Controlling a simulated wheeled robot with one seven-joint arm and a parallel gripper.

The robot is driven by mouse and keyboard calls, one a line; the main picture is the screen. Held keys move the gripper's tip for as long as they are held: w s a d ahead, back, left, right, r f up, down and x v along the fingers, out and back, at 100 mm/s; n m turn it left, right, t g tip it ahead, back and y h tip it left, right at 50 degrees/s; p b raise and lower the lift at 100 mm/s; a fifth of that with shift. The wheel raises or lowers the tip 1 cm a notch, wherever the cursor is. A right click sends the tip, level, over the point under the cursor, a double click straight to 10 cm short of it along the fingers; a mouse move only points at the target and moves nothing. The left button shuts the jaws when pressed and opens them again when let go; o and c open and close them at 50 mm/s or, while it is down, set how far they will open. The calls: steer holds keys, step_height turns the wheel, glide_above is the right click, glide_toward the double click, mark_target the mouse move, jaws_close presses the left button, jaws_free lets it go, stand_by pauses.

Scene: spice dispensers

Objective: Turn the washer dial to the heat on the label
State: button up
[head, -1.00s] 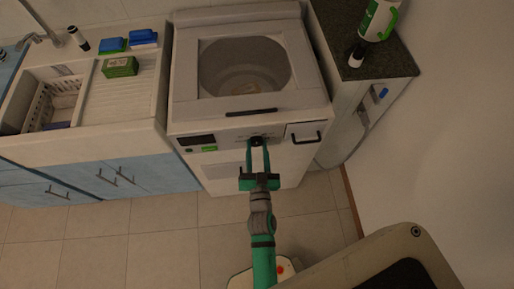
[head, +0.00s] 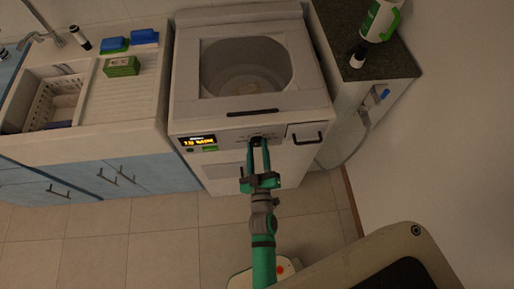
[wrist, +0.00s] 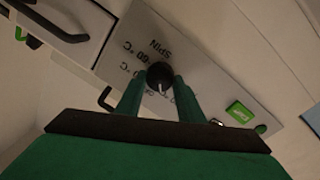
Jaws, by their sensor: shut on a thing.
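The washer (head: 235,172) stands at centre with its round drum opening on top. Its black dial (head: 257,140) is on the front panel, between the tips of my gripper (head: 258,148). In the wrist view the green fingers (wrist: 160,90) are shut on the dial (wrist: 159,74), one on each side. A white pointer mark shows on the dial, toward the fingers. The panel reads SPIN and a temperature in °C that looks like 60; other markings are partly hidden by the fingers. The washer's display (head: 198,141) is lit with orange text too small to read.
A green button (wrist: 240,112) is beside the dial. A drawer handle (head: 307,138) is to the dial's right. The sink counter (head: 125,105) is at left, a dark countertop (head: 385,65) with a bottle (head: 380,18) at right.

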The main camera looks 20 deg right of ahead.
steer(key=shift+f+n, duration=0.1)
steer(key=shift+n, duration=0.9)
steer(key=o, duration=1.1)
steer(key=shift+c, duration=0.2)
steer(key=v, duration=1)
steer(key=shift+s, duration=0.3)
steer(key=shift+a+f, duration=0.1)
steer(key=shift+a, duration=0.15)
steer(key=shift+d, duration=0.1)
